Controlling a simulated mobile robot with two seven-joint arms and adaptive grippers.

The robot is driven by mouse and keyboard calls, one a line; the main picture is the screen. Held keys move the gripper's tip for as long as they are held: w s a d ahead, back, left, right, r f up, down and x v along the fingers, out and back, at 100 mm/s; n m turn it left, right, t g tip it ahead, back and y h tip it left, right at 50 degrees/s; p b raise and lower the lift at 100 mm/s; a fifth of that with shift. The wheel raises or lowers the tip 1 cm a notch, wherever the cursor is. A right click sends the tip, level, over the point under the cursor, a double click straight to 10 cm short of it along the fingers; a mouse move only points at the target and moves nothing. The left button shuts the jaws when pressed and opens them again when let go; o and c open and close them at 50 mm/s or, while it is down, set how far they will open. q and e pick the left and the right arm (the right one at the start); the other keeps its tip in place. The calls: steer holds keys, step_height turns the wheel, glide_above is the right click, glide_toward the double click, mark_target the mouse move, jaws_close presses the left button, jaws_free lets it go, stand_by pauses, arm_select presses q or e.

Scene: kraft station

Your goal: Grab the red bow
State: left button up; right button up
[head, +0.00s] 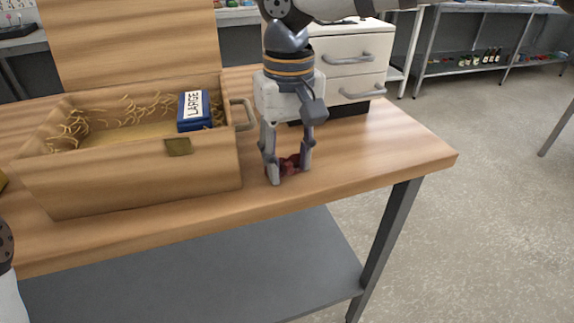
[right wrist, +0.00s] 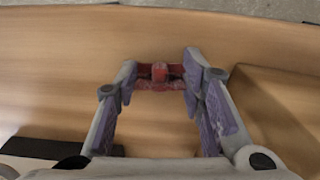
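The red bow (head: 289,164) lies on the wooden table, right of the open box. In the right wrist view the bow (right wrist: 160,77) sits between the fingertips at the far end of the fingers. My right gripper (head: 289,174) points down over the bow with a finger on either side. Its fingers are apart; in the right wrist view the right gripper (right wrist: 159,88) has its tips close to the bow's two ends. Whether the tips press on it I cannot tell. Of my left arm only a small piece shows at the left edge; its gripper is out of view.
An open wooden box (head: 135,178) with straw and a blue box marked LARGE (head: 194,111) stands left of my right gripper. A white drawer unit (head: 350,62) stands behind it. The table top (head: 385,145) is clear to the right, up to its edge.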

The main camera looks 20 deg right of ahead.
steer(key=c, duration=0.8)
steer(key=shift+r, duration=0.15)
